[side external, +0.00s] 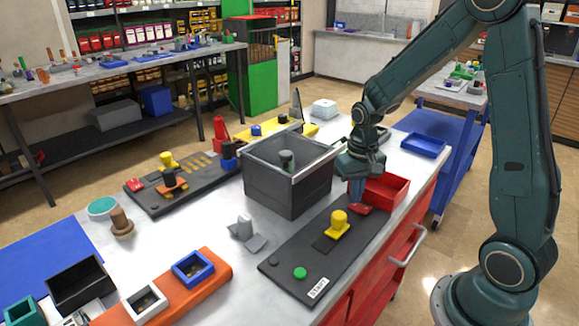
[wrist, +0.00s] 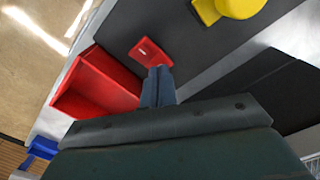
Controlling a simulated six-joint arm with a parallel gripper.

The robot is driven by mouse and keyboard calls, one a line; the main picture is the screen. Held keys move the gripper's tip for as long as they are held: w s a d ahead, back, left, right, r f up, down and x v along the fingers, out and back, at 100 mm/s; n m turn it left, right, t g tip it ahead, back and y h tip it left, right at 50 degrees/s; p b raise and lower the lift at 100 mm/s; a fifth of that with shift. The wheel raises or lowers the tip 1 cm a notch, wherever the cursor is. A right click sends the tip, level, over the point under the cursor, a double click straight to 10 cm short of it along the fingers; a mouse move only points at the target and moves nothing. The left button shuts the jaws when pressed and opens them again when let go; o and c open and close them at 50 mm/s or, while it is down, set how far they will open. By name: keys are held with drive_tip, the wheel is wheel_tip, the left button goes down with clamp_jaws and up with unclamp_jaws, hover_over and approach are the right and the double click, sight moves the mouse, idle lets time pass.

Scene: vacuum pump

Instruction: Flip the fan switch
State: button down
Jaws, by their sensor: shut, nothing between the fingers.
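A red switch (side external: 362,209) sits at the far end of a dark panel (side external: 290,265), beside the red bin. In the wrist view the red switch (wrist: 147,52) is a small red plate with a pale mark, just beyond my fingertips. My gripper (side external: 356,203) points down over the switch. Its fingers are shut together with nothing between them, as the wrist view also shows (wrist: 159,70). The tips are very close to the switch's near edge; I cannot tell whether they touch it. No other part is clearly marked as a fan switch.
A yellow knob (side external: 338,222) and a green button (side external: 300,273) are on the same panel. A red bin (side external: 386,187) stands close on the right. A tall grey box (side external: 287,185) stands on the left. A grey bracket (side external: 246,232) lies left of the panel.

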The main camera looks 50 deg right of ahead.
sight(355, 205)
drive_tip(key=shift+r, duration=3.15)
drive_tip(key=s+a+r+n+t, duration=0.2)
drive_tip(key=s+a+r+n, duration=0.1)
drive_tip(key=s+a+r, duration=0.2)
drive_tip(key=s+a+r+n+t, duration=0.3)
drive_tip(key=s+a+r, duration=0.2)
drive_tip(key=s, duration=0.5)
drive_tip(key=shift+s+a+r+t, duration=0.15)
drive_tip(key=shift+a+r+t, duration=0.15)
drive_tip(key=shift+r, duration=0.7)
